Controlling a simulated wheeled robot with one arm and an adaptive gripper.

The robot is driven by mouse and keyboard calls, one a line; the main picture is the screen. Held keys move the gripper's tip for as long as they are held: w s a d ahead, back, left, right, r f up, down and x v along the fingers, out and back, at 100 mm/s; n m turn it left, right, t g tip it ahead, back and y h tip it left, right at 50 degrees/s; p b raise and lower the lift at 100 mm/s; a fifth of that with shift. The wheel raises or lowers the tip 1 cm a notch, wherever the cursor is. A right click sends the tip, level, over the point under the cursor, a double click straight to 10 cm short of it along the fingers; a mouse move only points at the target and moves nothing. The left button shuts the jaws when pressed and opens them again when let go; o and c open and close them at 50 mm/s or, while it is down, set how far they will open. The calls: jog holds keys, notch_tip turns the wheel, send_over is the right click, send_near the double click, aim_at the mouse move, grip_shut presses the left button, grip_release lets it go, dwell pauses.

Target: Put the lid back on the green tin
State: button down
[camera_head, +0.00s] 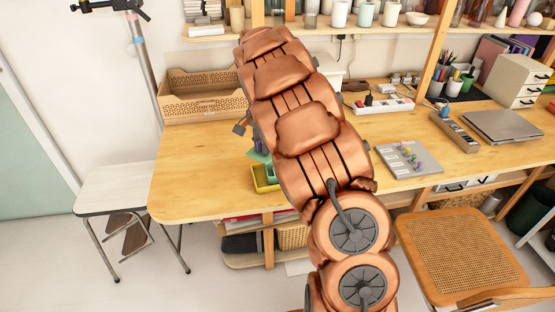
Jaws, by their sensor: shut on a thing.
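My arm stretches over the wooden table and hides most of the work area. Only a small part of my gripper (258,146) shows at the arm's left edge, low over the table. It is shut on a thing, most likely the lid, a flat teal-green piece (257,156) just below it. A yellow open box (262,186) stands near the table's front edge, partly behind my arm. A green thing (272,173) shows in or just behind this box; it may be the green tin, but I cannot tell. The gap between lid and tin is hidden.
A tan perforated tray (203,108) stands at the back left of the table (195,165). A grey board with coloured pegs (400,160), a power strip (383,106) and a laptop (502,125) lie to the right. The table's left front is clear. A cane chair (463,250) stands in front.

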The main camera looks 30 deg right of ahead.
jog(key=d+m, duration=0.1)
jog(key=d+f+m+b, duration=0.1)
jog(key=d, duration=0.1)
jog(key=s+d+m+b, duration=0.1)
jog(key=d, duration=0.1)
jog(key=shift+f, duration=0.35)
jog(key=shift+f+b, duration=1.15)
jog(key=shift+f, duration=1.95)
jog(key=shift+a+r, duration=0.3)
jog(key=shift+a, duration=0.3)
jog(key=shift+s+a+r, duration=0.1)
jog(key=shift+a+r, duration=0.05)
jog(key=shift+a, duration=0.4)
jog(key=shift+s+a+r, duration=0.1)
jog(key=shift+a+r, duration=0.05)
jog(key=shift+a, duration=0.35)
dwell(0.5)
jog(key=c, duration=1.8)
grip_release()
jog(key=shift+c, duration=0.2)
jog(key=o, duration=0.9)
jog(key=shift+r, duration=0.15)
